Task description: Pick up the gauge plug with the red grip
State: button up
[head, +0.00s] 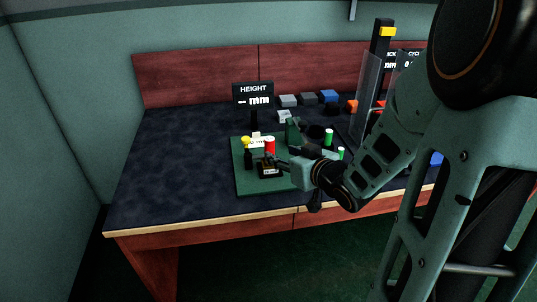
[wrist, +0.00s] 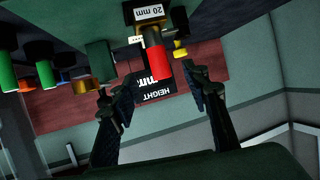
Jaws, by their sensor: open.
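The gauge plug with the red grip (head: 270,146) stands on the green mat (head: 243,184), at a small black block (head: 268,171) with a white label. In the wrist view, which is upside down, the red grip (wrist: 156,63) hangs below a block (wrist: 147,16) labelled "20 mm". My gripper (head: 277,164) is at the front of the mat, close to the red grip. In the wrist view my gripper (wrist: 155,88) is open and empty, with its fingers on either side of the red grip's line. Contact cannot be told.
Green-topped plugs (head: 329,134) stand to the right, and a yellow-topped piece (head: 246,142) to the left. A black HEIGHT display (head: 253,95) stands behind the mat. Grey and blue blocks (head: 329,96) line the back. The table's left side (head: 170,165) is clear.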

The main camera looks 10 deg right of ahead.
aim_at(272, 149)
jog(key=b+x, duration=0.2)
jog(key=x, duration=0.7)
jog(key=shift+w+f+b, duration=0.2)
jog(key=shift+w+b, duration=0.05)
jog(key=shift+b, duration=0.15)
jog(key=shift+d, duration=0.1)
jog(key=shift+r, duration=0.1)
grip_shut()
